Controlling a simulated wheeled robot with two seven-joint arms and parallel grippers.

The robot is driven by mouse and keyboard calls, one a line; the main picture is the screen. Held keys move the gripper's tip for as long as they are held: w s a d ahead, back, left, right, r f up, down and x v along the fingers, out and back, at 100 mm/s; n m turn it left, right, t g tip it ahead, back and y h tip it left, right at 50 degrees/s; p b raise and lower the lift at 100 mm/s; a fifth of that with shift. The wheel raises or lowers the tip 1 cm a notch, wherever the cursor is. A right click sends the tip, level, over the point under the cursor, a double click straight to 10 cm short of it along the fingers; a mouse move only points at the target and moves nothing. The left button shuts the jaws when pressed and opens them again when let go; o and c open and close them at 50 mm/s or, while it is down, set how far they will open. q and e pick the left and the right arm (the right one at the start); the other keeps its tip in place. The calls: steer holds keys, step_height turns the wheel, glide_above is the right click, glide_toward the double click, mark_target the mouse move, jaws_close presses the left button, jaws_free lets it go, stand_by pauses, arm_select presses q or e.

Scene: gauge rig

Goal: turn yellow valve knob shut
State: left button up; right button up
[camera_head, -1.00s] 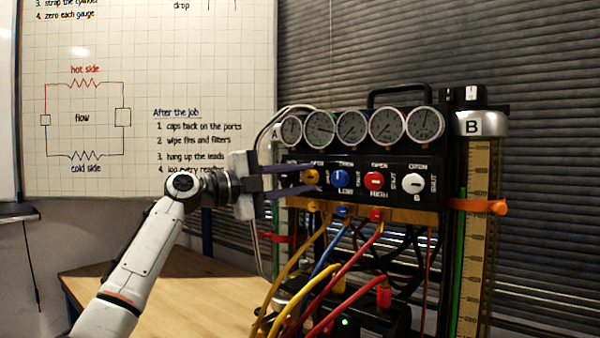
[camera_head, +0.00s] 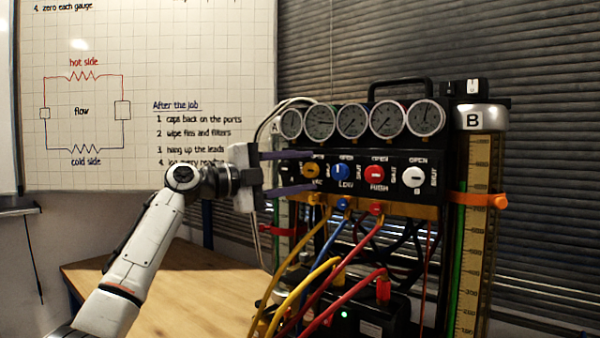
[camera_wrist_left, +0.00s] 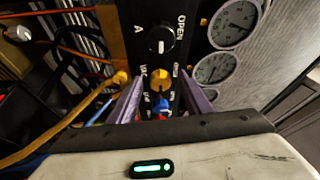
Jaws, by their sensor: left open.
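The yellow valve knob (camera_head: 311,170) is on the black panel of the gauge rig, left of the blue knob (camera_head: 340,172). My left gripper (camera_head: 302,172) is open, its two purple fingers pointing at the panel, one above and one below the yellow knob in the head view. In the left wrist view the yellow knob (camera_wrist_left: 158,79) shows between and beyond the fingertips (camera_wrist_left: 160,95), with the blue knob (camera_wrist_left: 160,108) nearer the palm. No contact with the knob is visible. My right gripper is not in view.
A red knob (camera_head: 375,174) and a white knob (camera_head: 414,177) sit farther right. Several gauges (camera_head: 352,121) line the top. Yellow, blue and red hoses (camera_head: 352,300) hang below the panel. A clear cylinder (camera_head: 478,240) stands right; the wooden table (camera_head: 190,290) is bare at left.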

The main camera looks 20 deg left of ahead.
arm_select(q)
steer(key=b+v, duration=0.2)
steer(key=v, duration=0.8)
steer(key=shift+s+a+f, duration=0.1)
steer(key=shift+s, duration=0.05)
